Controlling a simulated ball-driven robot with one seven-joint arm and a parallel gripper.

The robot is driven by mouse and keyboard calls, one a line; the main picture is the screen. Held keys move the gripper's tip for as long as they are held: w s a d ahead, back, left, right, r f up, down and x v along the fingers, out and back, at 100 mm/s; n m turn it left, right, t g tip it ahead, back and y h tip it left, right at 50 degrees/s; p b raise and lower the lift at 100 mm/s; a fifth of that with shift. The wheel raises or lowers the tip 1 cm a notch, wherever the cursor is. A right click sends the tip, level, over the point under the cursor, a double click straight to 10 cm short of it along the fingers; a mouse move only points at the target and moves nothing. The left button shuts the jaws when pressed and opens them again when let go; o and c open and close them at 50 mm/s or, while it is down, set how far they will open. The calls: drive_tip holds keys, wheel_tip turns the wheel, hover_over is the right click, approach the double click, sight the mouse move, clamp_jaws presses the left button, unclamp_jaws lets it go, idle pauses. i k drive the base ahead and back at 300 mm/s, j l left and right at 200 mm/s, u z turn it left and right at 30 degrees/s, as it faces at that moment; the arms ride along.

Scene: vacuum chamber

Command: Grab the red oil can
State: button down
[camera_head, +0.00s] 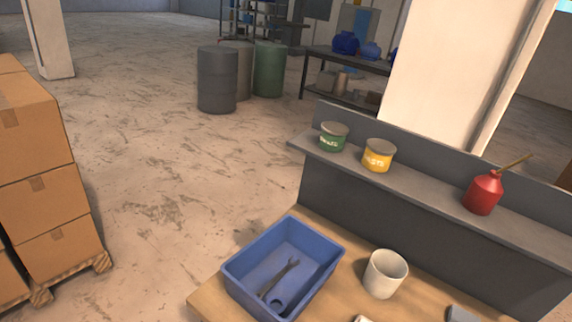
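The red oil can (483,193) stands upright on the grey shelf (420,197) at the right of the view. It has a rounded body, a narrow neck and a thin brownish spout that slants up to the right. It stands apart from the other things on the shelf, and nothing hides it. My gripper does not show in this view.
A green can (333,137) and a yellow can (378,156) stand left of it on the shelf. On the wooden workbench (208,297) below are a blue bin (325,255) holding a wrench (279,279) and a white cup (385,274). Stacked cardboard boxes (35,160) stand left; floor between is clear.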

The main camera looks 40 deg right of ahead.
sight(484, 192)
drive_tip(key=z, duration=2.35)
drive_tip(key=l+z, duration=0.45)
drive_tip(key=l, duration=0.15)
drive_tip(key=i+l+z, duration=0.2)
drive_tip(key=l+z, duration=0.3)
drive_tip(key=i+l, duration=0.45)
drive_tip(key=i+l+u, duration=0.1)
drive_tip(key=i+l, duration=0.35)
drive_tip(key=l, duration=0.15)
drive_tip(key=i+u, duration=0.4)
drive_tip(key=i, duration=0.25)
drive_tip(key=i+l+u, duration=0.1)
drive_tip(key=i+u, duration=0.3)
drive_tip(key=i, duration=0.3)
drive_tip(key=i+u, duration=0.25)
drive_tip(key=i, duration=0.3)
drive_tip(key=i+l+u, duration=0.1)
drive_tip(key=i+u, duration=0.2)
drive_tip(key=i, duration=0.25)
drive_tip(key=i+l+u, duration=0.25)
drive_tip(key=i, duration=0.25)
drive_tip(key=i+j+u, duration=0.15)
drive_tip(key=u, duration=0.25)
drive_tip(key=i+u, duration=0.6)
drive_tip(key=u, duration=0.25)
drive_tip(key=i+u, duration=0.25)
drive_tip(key=u, duration=0.2)
drive_tip(key=i+l+u, duration=0.2)
drive_tip(key=u, duration=0.2)
